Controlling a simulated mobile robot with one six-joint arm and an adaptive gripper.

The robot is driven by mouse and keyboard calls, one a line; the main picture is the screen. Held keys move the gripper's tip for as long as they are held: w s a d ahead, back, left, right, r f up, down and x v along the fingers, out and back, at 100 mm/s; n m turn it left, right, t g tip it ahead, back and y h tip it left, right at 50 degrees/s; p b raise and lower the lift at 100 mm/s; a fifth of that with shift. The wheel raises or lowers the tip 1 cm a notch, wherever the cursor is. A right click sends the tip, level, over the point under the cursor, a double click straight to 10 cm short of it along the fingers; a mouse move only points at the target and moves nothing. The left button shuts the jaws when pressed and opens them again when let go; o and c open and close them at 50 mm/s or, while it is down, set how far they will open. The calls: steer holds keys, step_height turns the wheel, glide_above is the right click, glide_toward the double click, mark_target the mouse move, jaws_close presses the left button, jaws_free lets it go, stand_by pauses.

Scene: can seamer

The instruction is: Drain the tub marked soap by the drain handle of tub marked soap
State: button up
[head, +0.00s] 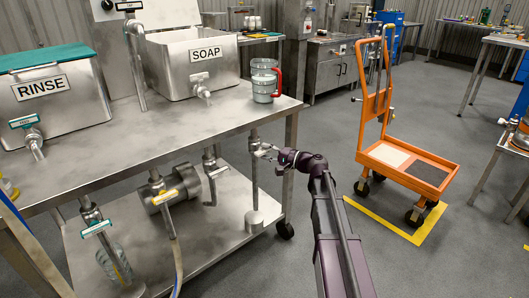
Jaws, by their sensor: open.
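The steel tub marked SOAP (207,72) stands on the back of the steel bench, with a small spout (203,92) low on its front. Below the bench, a thin upright pipe (255,190) runs down to a round block near the lower shelf. My gripper (264,151) is open beside the upper part of this pipe, just under the bench's right end. I cannot tell whether it touches the pipe. The drain handle of the soap tub cannot be made out clearly; the gripper may hide it.
The tub marked RINSE (50,100) stands at left; a teal-labelled handle (97,228) hangs below the bench. A clear jug with a red handle (264,82) stands near the bench's right end. An orange trolley (405,165) stands at right.

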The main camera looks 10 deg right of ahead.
steer(key=shift+w+a, duration=0.2)
steer(key=shift+a, duration=0.15)
jaws_close()
stand_by(0.4)
steer(key=n+h+p, duration=0.1)
steer(key=n+p, duration=0.2)
steer(key=shift+r+n+h, duration=0.15)
steer(key=shift+n+h, duration=0.15)
steer(key=shift+n+g+h+p, duration=0.3)
steer(key=shift+n+h+p, duration=0.65)
steer(key=shift+n, duration=0.85)
